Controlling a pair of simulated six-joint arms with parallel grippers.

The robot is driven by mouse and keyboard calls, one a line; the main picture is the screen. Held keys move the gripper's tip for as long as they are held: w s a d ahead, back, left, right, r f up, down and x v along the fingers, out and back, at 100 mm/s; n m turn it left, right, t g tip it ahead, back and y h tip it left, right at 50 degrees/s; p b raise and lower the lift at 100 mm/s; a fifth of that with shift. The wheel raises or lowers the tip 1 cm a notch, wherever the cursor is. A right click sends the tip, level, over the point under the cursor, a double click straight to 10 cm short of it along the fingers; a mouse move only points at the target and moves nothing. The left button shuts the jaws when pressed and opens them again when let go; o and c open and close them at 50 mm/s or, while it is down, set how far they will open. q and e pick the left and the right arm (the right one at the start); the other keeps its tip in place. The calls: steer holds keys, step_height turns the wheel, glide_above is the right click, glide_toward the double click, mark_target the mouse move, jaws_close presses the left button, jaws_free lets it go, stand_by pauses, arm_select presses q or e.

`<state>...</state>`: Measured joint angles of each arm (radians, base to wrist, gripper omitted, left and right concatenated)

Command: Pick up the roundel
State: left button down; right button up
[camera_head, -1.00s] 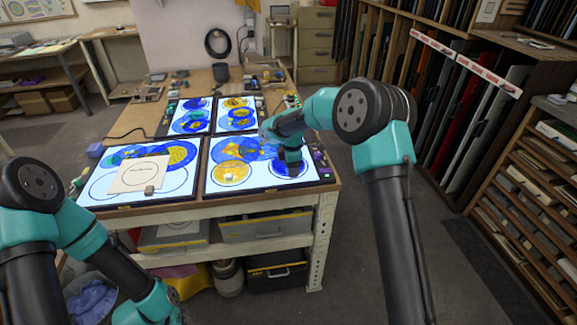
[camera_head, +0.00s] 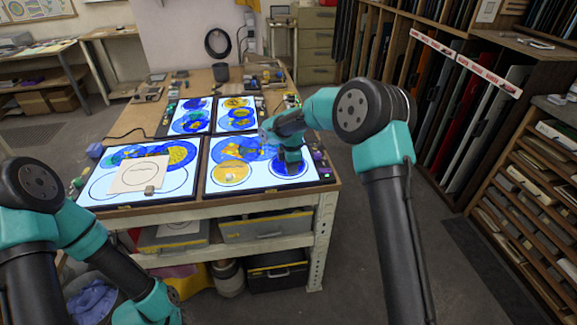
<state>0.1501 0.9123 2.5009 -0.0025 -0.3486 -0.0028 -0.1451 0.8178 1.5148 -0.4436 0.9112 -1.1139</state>
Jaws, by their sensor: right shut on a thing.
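My right gripper (camera_head: 290,170) points down over the front right light panel (camera_head: 238,188), inside the drawn circle at its right side. It is shut on a blue roundel, and the gripper body hides most of that piece. I cannot tell whether the roundel touches the panel or is slightly raised. A yellow roundel (camera_head: 230,172) lies to its left on the same panel, with overlapping blue and yellow roundels (camera_head: 245,146) behind it. My left arm is at the lower left; its gripper is outside the picture.
The front left panel (camera_head: 100,195) carries blue and yellow glass, a pale square sheet (camera_head: 140,172) and a small grey block (camera_head: 149,190). Two smaller lit panels with roundels stand behind. A small purple item (camera_head: 317,155) sits at the bench's right edge.

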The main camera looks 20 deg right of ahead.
jaws_close()
steer(key=shift+r, duration=1.8)
steer(key=s+a, duration=0.2)
steer(key=s, duration=0.5)
steer(key=s+a+r, duration=0.1)
steer(key=s+a, duration=0.1)
steer(key=s, duration=0.6)
steer(key=shift+s+a+r, duration=0.2)
steer(key=shift+a, duration=0.05)
